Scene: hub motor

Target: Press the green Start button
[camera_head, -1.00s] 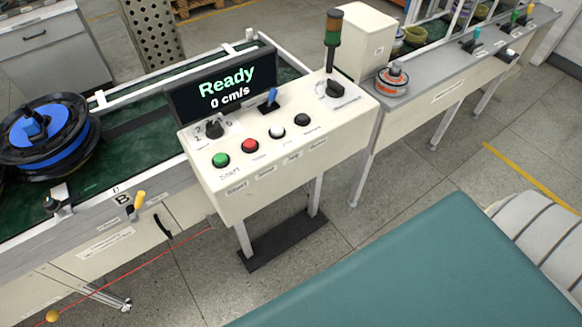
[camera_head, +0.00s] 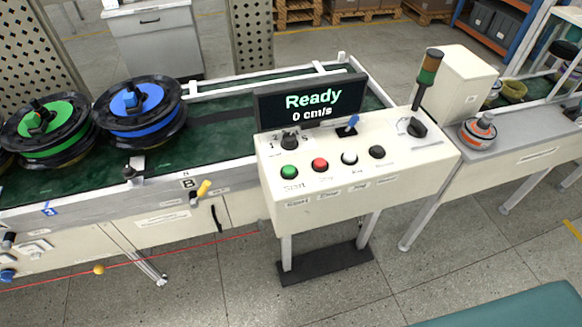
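The green Start button (camera_head: 289,172) is the leftmost of a row of buttons on the white control panel (camera_head: 330,205), with a handwritten "Start" label below it. A red button (camera_head: 320,165), a white button (camera_head: 349,158) and a black button (camera_head: 377,152) follow to its right. The display (camera_head: 312,104) behind them reads "Ready" and "0 cm/s". Neither of my grippers is in view.
The green conveyor (camera_head: 200,150) runs to the left of the panel, carrying a blue-centred spool (camera_head: 140,108) and a green-centred spool (camera_head: 45,130). A signal tower (camera_head: 427,82) stands on the panel's right end. A red cord (camera_head: 180,251) stretches low in front. A teal surface (camera_head: 520,310) lies at bottom right.

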